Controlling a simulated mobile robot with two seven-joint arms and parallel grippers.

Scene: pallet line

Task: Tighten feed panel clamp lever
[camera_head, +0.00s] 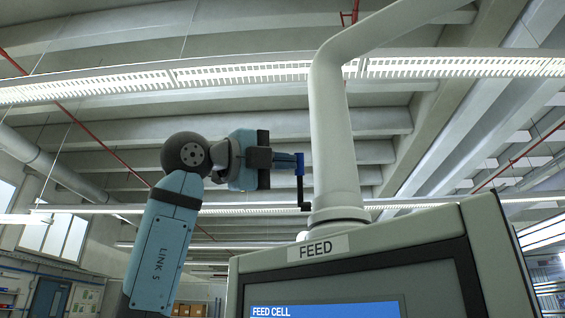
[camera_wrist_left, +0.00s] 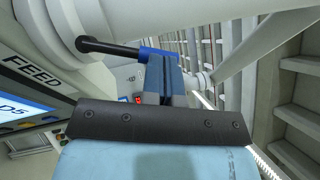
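The feed panel clamp lever (camera_head: 300,186) is beside the pale post, just above the panel top. It has a blue upper part and a thin dark arm that hangs down in the head view. In the left wrist view, the lever's black rod (camera_wrist_left: 108,47) runs left from its blue part to a rounded end. My left gripper (camera_head: 292,162) reaches in from the left with its fingers close together at the blue part. The fingertips (camera_wrist_left: 161,62) appear shut on it; the contact is partly hidden. My right gripper is in neither view.
The panel (camera_head: 375,252) labelled FEED, with a lit screen (camera_head: 325,310), fills the lower right. The thick pale post (camera_head: 335,140) rises from its top, close to the fingers on the right. Left of the post, the space around my arm looks clear.

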